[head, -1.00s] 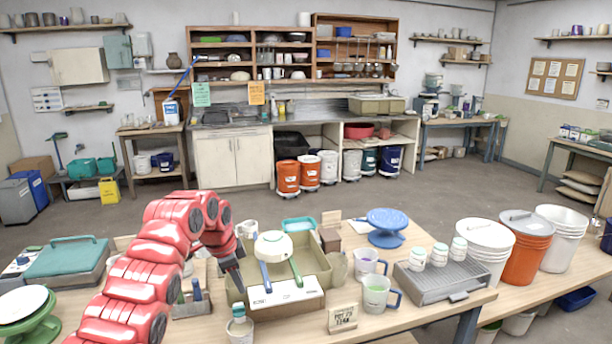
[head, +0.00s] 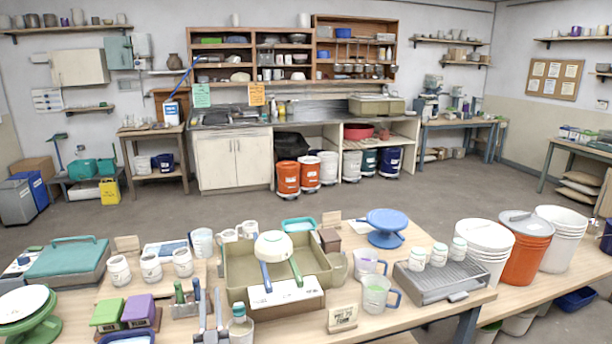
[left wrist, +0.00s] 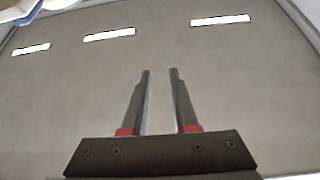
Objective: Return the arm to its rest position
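My left gripper (head: 210,292) shows at the bottom of the head view, low in front of the table's near edge. Its two grey fingers point up and stand apart with nothing between them. In the left wrist view the same gripper (left wrist: 160,73) is open and empty, with the ceiling behind it. Most of my left arm is out of the head view. My right gripper is in neither view.
The work table holds a beige basin (head: 236,262), a blue turntable (head: 387,220), a grey rack tray (head: 440,283), white jars (head: 183,262) and green and purple blocks (head: 138,308). White and orange buckets (head: 527,250) stand at the right.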

